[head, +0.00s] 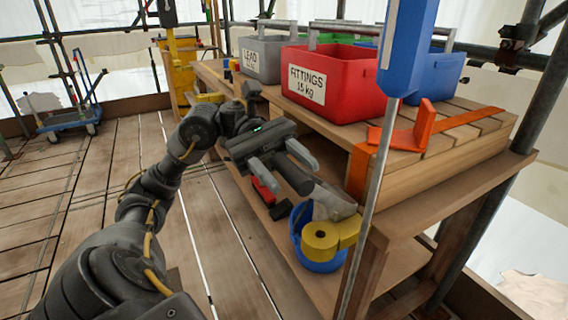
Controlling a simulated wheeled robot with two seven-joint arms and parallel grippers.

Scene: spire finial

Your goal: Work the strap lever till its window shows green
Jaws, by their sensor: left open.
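An orange strap (361,172) runs over the front edge of the slatted wooden deck and on across its top. An upright orange plate (425,124) with a flat orange base stands on the strap line; it may be the strap lever, but I cannot be sure. No window or green mark shows on it. My left gripper (293,174) is open, left of and lower than the strap, in front of the bench. A dark handle shows between its fingers; I cannot tell whether they touch it. My right gripper is not in view.
A red fittings crate (335,85), a grey lead crate (262,62) and blue and green crates stand on the deck. A thin grey pole (366,225) with a blue block (407,45) rises in front.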

